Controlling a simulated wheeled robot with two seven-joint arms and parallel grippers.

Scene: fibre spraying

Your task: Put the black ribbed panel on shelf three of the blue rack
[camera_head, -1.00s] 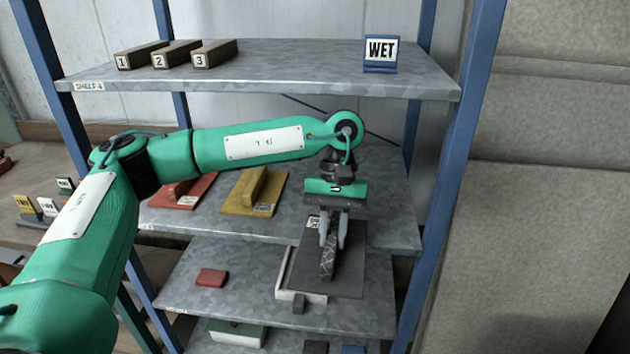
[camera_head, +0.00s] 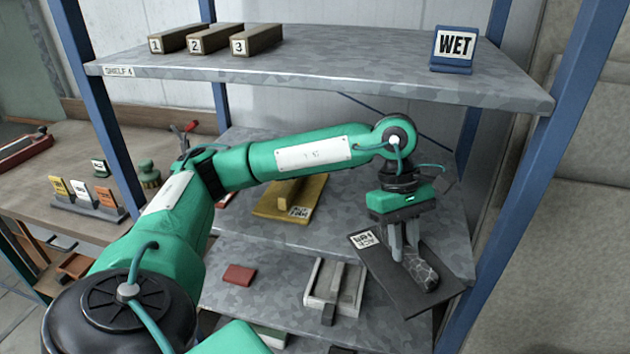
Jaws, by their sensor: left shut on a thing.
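The black panel (camera_head: 385,278) has a dark, mottled raised rib and a white label near its far-left corner. My left gripper (camera_head: 405,250) is shut on that rib and holds the panel from above. The panel is turned at an angle at the right side of the blue rack (camera_head: 86,98). It overlaps the right front part of the second visible shelf (camera_head: 345,215), the one below the board marked "SHELF 4" (camera_head: 118,71). I cannot tell whether it touches that shelf. My right gripper is not in view.
A yellow panel (camera_head: 290,197) lies on the second visible shelf, left of the held panel. The shelf below holds a grey-white tray (camera_head: 335,287) and a red block (camera_head: 238,275). Numbered blocks (camera_head: 208,39) and a WET sign (camera_head: 453,49) stand on the top shelf.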

